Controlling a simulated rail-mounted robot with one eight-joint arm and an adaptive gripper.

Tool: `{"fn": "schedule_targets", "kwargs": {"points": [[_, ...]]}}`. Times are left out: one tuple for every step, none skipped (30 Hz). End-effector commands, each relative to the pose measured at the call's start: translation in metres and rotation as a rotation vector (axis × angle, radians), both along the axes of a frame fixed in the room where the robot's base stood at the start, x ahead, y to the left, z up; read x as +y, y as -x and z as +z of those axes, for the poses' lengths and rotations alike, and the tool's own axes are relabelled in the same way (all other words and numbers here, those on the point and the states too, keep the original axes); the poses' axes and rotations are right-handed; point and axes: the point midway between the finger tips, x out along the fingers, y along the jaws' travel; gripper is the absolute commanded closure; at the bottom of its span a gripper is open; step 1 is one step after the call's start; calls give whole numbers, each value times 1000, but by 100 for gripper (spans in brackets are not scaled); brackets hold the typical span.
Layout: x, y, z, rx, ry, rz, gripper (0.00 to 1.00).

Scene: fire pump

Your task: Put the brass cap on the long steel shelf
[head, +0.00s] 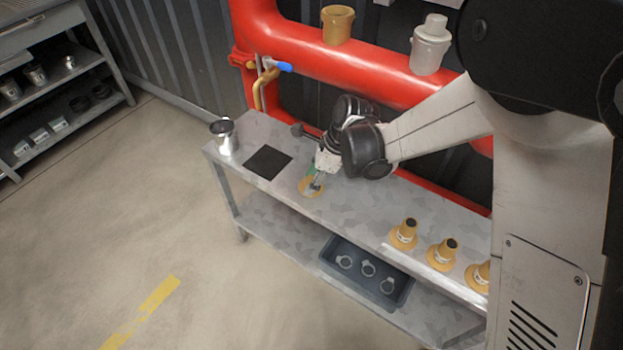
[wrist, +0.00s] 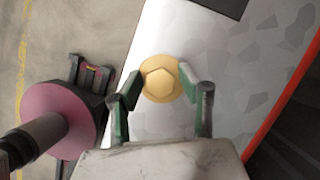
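The brass cap (wrist: 160,80), round with a raised hexagonal middle, lies between and just beyond my fingertips in the wrist view. In the head view its yellow rim (head: 308,190) shows on the grey bench top (head: 350,205), partly covered by my gripper (head: 318,180). My gripper points down over the cap, and in the wrist view its green-padded fingers (wrist: 160,72) stand apart, one on each side. I see slim gaps between the fingers and the hexagon; contact with the rim is unclear. A long steel shelf (head: 285,232) runs below the bench top.
A metal cup (head: 224,137) and a black mat (head: 267,162) are left of my gripper. Several yellow cone-shaped fittings (head: 403,233) stand to the right. A bin (head: 362,275) of rings sits below. The red pipe (head: 385,72) runs behind. A grey rack (head: 65,100) stands far left.

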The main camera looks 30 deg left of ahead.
Motion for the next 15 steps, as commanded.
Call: {"fn": "schedule_targets", "kwargs": {"points": [[0, 0, 0, 0, 0, 0, 53], [0, 0, 0, 0, 0, 0, 53], [0, 0, 0, 0, 0, 0, 53], [0, 0, 0, 0, 0, 0, 53], [0, 0, 0, 0, 0, 0, 53], [0, 0, 0, 0, 0, 0, 53], [0, 0, 0, 0, 0, 0, 53], [0, 0, 0, 0, 0, 0, 53], [0, 0, 1, 0, 0, 0, 53], [0, 0, 2, 0, 0, 0, 53], [0, 0, 3, 0, 0, 0, 53], [0, 0, 5, 0, 0, 0, 53], [-1, -1, 8, 0, 0, 0, 53], [-3, -2, 12, 0, 0, -1, 53], [-5, -2, 17, 0, 0, 0, 53]]}}
